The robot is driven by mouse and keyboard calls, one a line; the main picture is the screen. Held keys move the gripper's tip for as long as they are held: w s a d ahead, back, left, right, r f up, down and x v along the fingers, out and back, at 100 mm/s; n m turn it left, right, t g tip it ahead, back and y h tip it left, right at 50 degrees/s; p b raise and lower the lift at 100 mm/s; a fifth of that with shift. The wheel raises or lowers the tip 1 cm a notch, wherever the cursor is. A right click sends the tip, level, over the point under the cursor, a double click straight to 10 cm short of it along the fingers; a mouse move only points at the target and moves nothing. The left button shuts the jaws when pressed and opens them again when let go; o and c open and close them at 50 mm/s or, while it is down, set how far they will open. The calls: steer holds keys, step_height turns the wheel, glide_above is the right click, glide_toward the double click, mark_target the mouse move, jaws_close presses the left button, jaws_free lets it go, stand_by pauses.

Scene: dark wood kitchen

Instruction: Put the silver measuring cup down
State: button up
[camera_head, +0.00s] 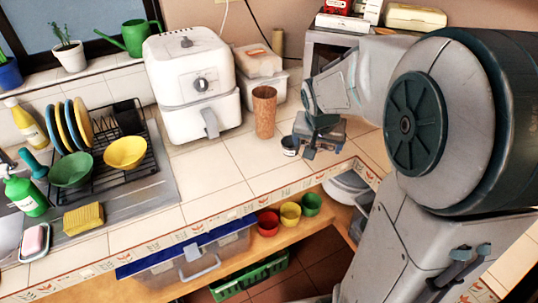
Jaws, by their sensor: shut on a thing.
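My gripper (305,148) is low over the tiled counter (222,185), to the right of a tall wooden cup (264,112). A small round silver-grey cup with a dark side (290,146) shows at the left side of the jaws, and it appears to be the silver measuring cup. The jaws are shut on it. It is close to the counter surface, but I cannot tell whether it touches. The gripper hides part of the cup, and its handle cannot be made out.
A white air fryer (190,82) and a white lidded container (260,75) stand behind. A dish rack (110,165) with plates and bowls is at left. The counter's middle is clear. Red, yellow and green cups (290,214) sit on the shelf below.

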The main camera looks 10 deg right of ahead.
steer(key=shift+w+a+f+p, duration=0.15)
steer(key=shift+w+a+f, duration=0.8)
steer(key=shift+a+f, duration=0.65)
steer(key=shift+w+a+f+p, duration=0.2)
steer(key=shift+w+a+f, duration=0.95)
steer(key=shift+f, duration=0.7)
steer(key=shift+w+a+f+p, duration=0.15)
steer(key=shift+w+a+f, duration=0.65)
steer(key=shift+a+f, duration=0.9)
steer(key=shift+d+f, duration=0.1)
steer(key=shift+f, duration=0.05)
steer(key=o, duration=0.7)
steer(key=shift+c, duration=0.2)
steer(key=shift+o, duration=0.7)
